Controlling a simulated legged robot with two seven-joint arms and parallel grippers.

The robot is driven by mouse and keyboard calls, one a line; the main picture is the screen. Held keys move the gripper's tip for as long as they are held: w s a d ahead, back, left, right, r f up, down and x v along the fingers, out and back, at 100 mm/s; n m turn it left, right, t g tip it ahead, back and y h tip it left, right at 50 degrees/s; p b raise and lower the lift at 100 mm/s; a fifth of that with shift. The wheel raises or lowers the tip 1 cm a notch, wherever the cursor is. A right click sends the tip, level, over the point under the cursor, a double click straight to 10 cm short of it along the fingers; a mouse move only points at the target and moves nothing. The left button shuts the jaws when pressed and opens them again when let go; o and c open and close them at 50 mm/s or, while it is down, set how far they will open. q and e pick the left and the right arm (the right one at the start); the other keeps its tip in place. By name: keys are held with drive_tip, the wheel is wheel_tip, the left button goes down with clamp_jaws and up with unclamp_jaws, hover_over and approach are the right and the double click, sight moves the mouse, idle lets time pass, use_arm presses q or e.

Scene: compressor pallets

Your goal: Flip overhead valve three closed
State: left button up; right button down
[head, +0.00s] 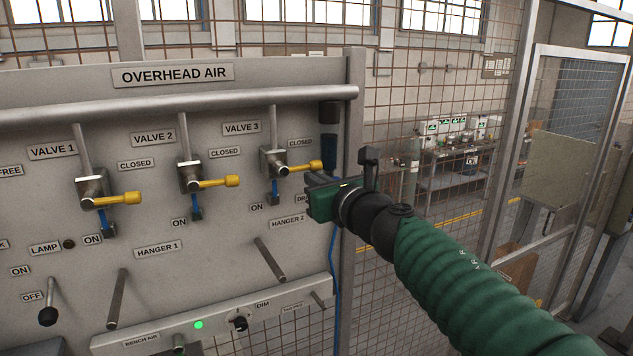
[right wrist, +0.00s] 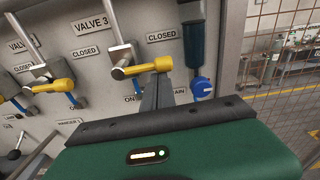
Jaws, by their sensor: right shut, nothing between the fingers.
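Valve three's yellow handle (head: 300,168) points right, roughly level, from its metal body (head: 273,163) under the VALVE 3 label. The CLOSED label (head: 300,142) is just above the handle and the ON label (head: 257,207) is below left. My right gripper (head: 318,181) is just below the handle's tip at the panel's right side. In the right wrist view its shut, empty fingers (right wrist: 158,90) reach up to the underside of the yellow handle (right wrist: 150,67). I cannot tell whether they touch it. My left gripper is not in view.
Valve one's handle (head: 112,199) and valve two's handle (head: 212,182) also point right. Hanger pegs (head: 270,259) stick out below. A blue drain knob (right wrist: 203,88) sits right of my fingers. A pipe (head: 200,101) crosses above the valves. A mesh fence stands to the right.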

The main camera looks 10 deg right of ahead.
drive_tip(key=shift+a, duration=0.15)
wheel_tip(320, 180, down, 5)
drive_tip(key=w+b, duration=0.1)
drive_tip(key=b, duration=0.4)
drive_tip(key=r+v, duration=0.1)
drive_tip(key=v, duration=0.9)
drive_tip(key=s+d+f+m+g+h+b, duration=0.1)
drive_tip(key=d+f+m+g+h+b, duration=0.15)
drive_tip(key=f+m, duration=0.8)
drive_tip(key=s+d+f+m+g+h+b, duration=0.15)
drive_tip(key=d+f+m+b, duration=0.35)
drive_tip(key=f, duration=1)
drive_tip(key=s+d+f+m+g+h+b, duration=0.1)
drive_tip(key=f+m+g+h+b, duration=0.1)
drive_tip(key=f+m, duration=0.9)
drive_tip(key=s+f+m+g+b, duration=0.2)
drive_tip(key=s+f+m+g, duration=0.2)
drive_tip(key=f, duration=0.9)
drive_tip(key=s+f+m+g+b, duration=0.2)
drive_tip(key=s+f+m+g, duration=0.1)
drive_tip(key=s+f+m, duration=0.6)
drive_tip(key=s+f, duration=0.4)
drive_tip(key=s, duration=0.2)
drive_tip(key=shift+s+m+g+y, duration=0.2)
drive_tip(key=shift+m+g+y, duration=0.1)
drive_tip(key=shift+m+g, duration=0.1)
